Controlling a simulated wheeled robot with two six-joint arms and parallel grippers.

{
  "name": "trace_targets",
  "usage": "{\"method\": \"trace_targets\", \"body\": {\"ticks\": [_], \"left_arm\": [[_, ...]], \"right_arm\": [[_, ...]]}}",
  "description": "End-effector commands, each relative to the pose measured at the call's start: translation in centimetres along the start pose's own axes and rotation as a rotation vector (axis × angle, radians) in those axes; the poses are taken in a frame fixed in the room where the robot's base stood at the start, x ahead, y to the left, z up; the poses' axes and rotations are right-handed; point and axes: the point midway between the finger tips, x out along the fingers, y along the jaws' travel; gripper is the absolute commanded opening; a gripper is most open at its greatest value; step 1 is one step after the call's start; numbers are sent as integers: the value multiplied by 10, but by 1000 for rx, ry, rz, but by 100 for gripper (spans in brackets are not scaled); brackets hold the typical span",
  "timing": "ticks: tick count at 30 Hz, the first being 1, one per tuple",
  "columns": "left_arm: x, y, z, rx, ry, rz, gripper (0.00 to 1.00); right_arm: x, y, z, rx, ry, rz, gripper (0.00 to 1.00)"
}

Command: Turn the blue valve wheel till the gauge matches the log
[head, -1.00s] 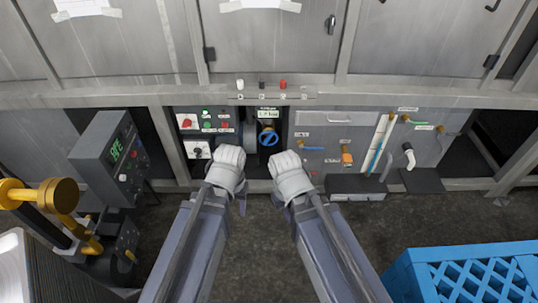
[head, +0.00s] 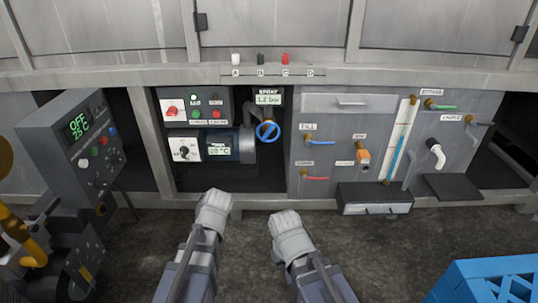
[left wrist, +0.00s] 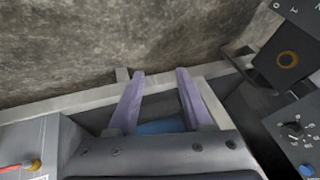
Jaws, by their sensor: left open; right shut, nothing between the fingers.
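The blue valve wheel (head: 268,131) sits on a pipe in the open bay, just below the gauge (head: 268,98), a small display marked SPRAY that reads about 1.2 bar. My left gripper (head: 213,203) is in front of and below the bay, left of the wheel. In the left wrist view its two purple fingers (left wrist: 160,73) are apart with nothing gripped. My right gripper (head: 285,222) is below the wheel and slightly right, shut and empty; its fingers are mostly hidden. Both grippers are apart from the wheel. I cannot make out a log.
A control box (head: 85,140) reading OFF 25 °C stands at left. A grey panel (head: 340,150) with small coloured handles is right of the wheel, above a dark drawer (head: 375,198). A blue crate (head: 485,280) is at lower right.

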Motion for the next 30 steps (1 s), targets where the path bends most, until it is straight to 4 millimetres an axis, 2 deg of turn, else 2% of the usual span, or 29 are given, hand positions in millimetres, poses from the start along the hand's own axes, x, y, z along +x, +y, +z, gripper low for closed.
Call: {"method": "trace_targets", "body": {"ticks": [1,5,6,8,9,12,15,18,21,30], "left_arm": [[21,7,-24,-10,102,-52,50],[8,13,-97,-16,386,-146,50],[-2,21,-120,-6,478,-160,50],[-19,36,-152,17,615,-167,50],[-32,48,-172,38,704,-163,50],[-65,86,-210,106,896,-127,50],[-92,123,-232,179,1032,-76,50],[-110,152,-242,237,1116,-29,50],[-120,168,-246,274,1157,-1,50],[-122,174,-250,288,1172,10,50]], "right_arm": [[23,-2,-1,0,0,0,0],[29,-3,-2,0,1,0,0],[30,-3,-2,0,1,0,0],[30,-3,-2,0,1,0,0],[30,-3,-2,0,1,0,0],[30,-3,-2,0,1,0,0],[29,-3,-2,0,1,0,0],[29,-3,-2,0,1,0,0],[29,-3,-2,0,1,0,0],[30,-3,-2,0,0,0,0]]}}
